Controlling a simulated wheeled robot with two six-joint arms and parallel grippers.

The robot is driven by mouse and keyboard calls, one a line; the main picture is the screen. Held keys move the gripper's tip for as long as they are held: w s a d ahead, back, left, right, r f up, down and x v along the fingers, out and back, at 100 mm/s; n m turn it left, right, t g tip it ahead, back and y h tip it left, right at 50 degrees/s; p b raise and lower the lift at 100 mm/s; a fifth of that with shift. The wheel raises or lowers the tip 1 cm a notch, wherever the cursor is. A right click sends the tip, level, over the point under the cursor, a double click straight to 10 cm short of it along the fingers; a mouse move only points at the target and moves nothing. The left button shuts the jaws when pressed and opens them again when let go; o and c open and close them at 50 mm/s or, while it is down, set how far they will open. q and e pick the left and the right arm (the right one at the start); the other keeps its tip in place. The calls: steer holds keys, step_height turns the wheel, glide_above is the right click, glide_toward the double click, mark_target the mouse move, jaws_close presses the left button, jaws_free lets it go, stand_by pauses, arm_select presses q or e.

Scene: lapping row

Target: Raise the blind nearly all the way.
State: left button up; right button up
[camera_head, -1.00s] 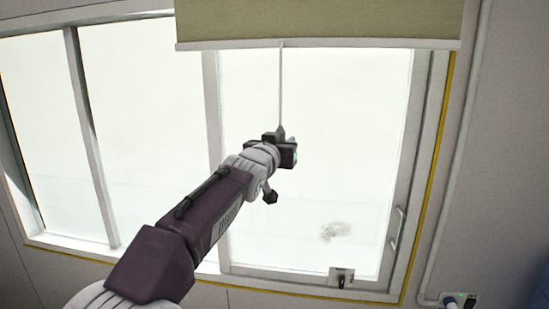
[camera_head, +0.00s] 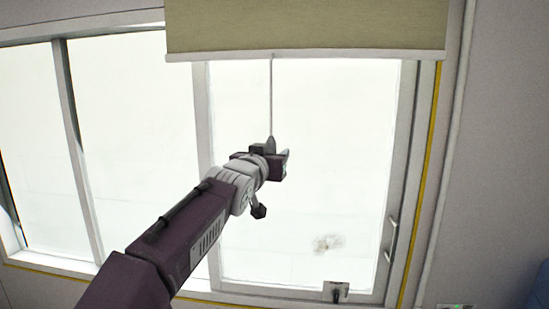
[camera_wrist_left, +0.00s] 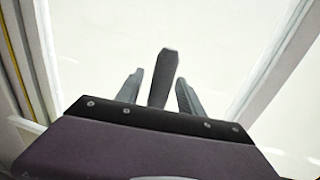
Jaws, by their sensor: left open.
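The olive-green blind (camera_head: 305,28) hangs across the top of the right window pane, with a pale bottom bar (camera_head: 305,55). A thin cord (camera_head: 271,95) runs down from the bar to a dark grey pull (camera_head: 270,144) at my left gripper (camera_head: 281,162). In the left wrist view the pull (camera_wrist_left: 162,78) stands between the two spread fingers of the left gripper (camera_wrist_left: 159,92), with a gap on each side. The gripper is open around it. The pull's lower end is hidden behind the gripper body. My right gripper is not in view.
The bright window has a pale frame (camera_head: 203,110) and an upright handle (camera_head: 391,240) at right. A small latch (camera_head: 337,292) sits on the bottom rail. A pipe (camera_head: 447,150) runs down the right wall. Space around the gripper before the glass looks clear.

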arm_select(q)
steer(key=s+a+b, duration=0.1)
steer(key=s+b, duration=0.2)
steer(key=s, duration=0.4)
steer(key=shift+s+a, duration=0.2)
steer(key=shift+w, duration=0.1)
